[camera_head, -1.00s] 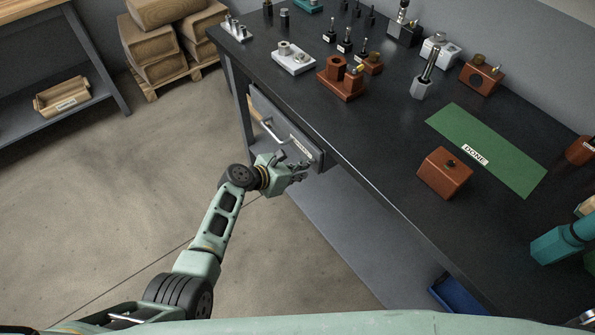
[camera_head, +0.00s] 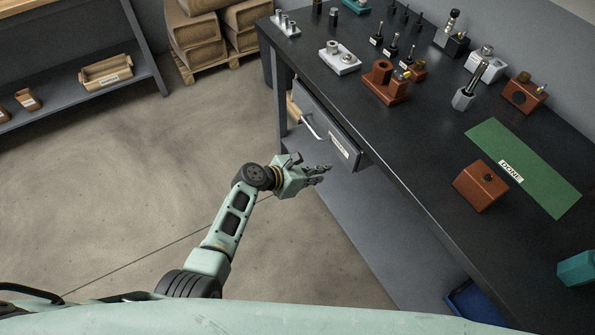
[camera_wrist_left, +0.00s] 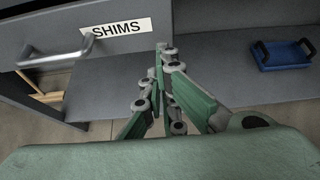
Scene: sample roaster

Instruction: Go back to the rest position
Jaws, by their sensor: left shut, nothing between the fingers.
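My left gripper (camera_head: 318,175) is shut and empty. It hangs in the air in front of the dark workbench (camera_head: 405,190), below and a little in front of the drawer (camera_head: 338,142). In the left wrist view the gripper's fingers (camera_wrist_left: 162,62) are together, with nothing between them. The drawer labelled SHIMS shows at the upper left there, its metal handle (camera_wrist_left: 55,58) apart from the fingers. My right gripper is not in view.
A blue tray (camera_wrist_left: 285,54) lies on the lower shelf (camera_head: 345,225). On the bench top are a green DONE mat (camera_head: 545,185), a brown block (camera_head: 480,186) and several fixtures. Sacks on a pallet (camera_head: 205,68) stand at the back. Open floor (camera_head: 130,190) lies to the left.

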